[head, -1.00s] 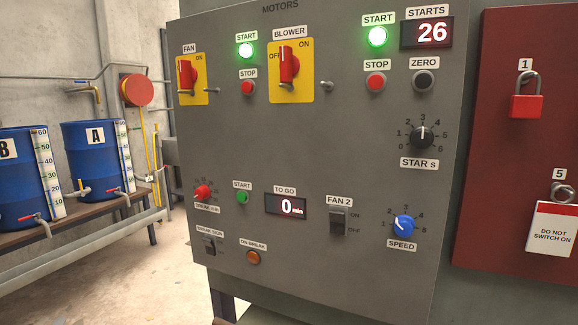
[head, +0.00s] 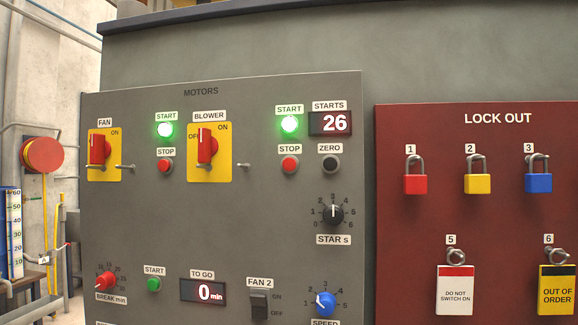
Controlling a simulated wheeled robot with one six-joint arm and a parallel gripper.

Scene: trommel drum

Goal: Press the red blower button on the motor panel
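The grey motor panel (head: 240,235) fills the left and middle of the head view. The blower switch (head: 207,148), a red handle on a yellow plate, stands upright. To its right are a lit green START button (head: 289,124) and, below that, a red STOP button (head: 289,164). Another red STOP button (head: 165,166) sits between the fan switch (head: 99,152) and the blower switch, under a lit green START button (head: 165,130). Nothing covers either red button. My gripper is not in view.
A STARTS display (head: 330,123) reads 26, above a black ZERO button (head: 330,163). Small metal pegs (head: 243,165) stick out beside the switches. A dark red lock-out board (head: 480,215) with padlocks and tags is on the right.

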